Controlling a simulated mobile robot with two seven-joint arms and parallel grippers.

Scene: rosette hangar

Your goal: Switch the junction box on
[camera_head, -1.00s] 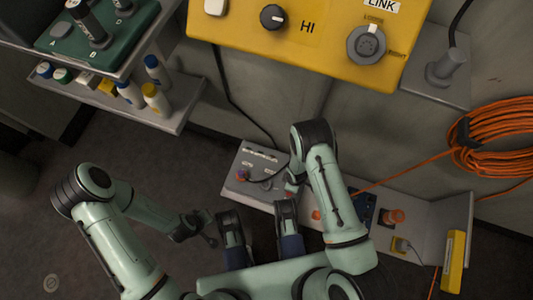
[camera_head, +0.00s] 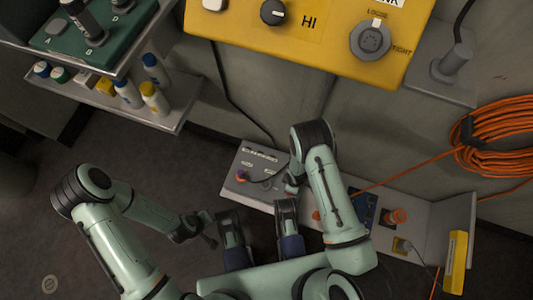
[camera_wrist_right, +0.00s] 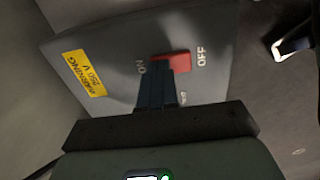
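A grey junction box (camera_wrist_right: 215,80) fills much of the right wrist view. It has a yellow "WARNING 250 V" label (camera_wrist_right: 83,73) and a red switch (camera_wrist_right: 176,61) between the words ON, on the left, and OFF, on the right. My right gripper (camera_wrist_right: 158,70) has its dark fingers together, over the left part of the red switch in the picture. I cannot tell whether they touch it. In the head view my left gripper (camera_head: 209,240) hangs low beside my base; its fingers are too small to read. The red switch is not discernible in the head view.
A yellow panel (camera_head: 300,50) with knobs is on the wall. A bottle shelf (camera_head: 175,118) stands at the left, and an orange cable coil (camera_head: 500,135) hangs at the right. A low grey console (camera_head: 262,195) lies ahead. Dark floor (camera_head: 90,150) is open at the left.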

